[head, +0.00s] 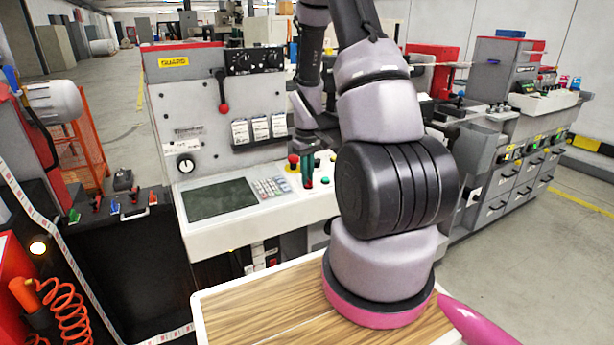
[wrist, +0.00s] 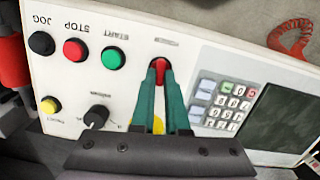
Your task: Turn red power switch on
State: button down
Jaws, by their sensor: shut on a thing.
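The red power switch (wrist: 160,66) is a small red piece on the white control panel. In the wrist view it sits between the tips of my gripper's two teal fingers (wrist: 160,72), which are shut on it. In the head view my gripper (head: 309,184) points down onto the panel, just right of a red mushroom button on a yellow base (head: 293,162).
In the wrist view, green START (wrist: 113,58), red STOP (wrist: 75,51) and black JOG (wrist: 41,43) buttons lie left of the fingers. A black knob (wrist: 97,116) is near the gripper body. A keypad (wrist: 222,104) and dark screen (wrist: 281,118) are to the right.

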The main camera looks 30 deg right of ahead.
jog(key=m, duration=0.4)
jog(key=m+y, duration=0.1)
jog(key=m, duration=0.1)
jog(key=shift+d, duration=0.25)
jog(key=shift+m, duration=0.4)
jog(key=c, duration=0.9)
grip_release()
jog(key=shift+r, duration=0.15)
jog(key=r, duration=1)
jog(key=shift+s+d+r, duration=0.15)
jog(key=shift+d+r, duration=0.1)
jog(key=shift+d, duration=0.1)
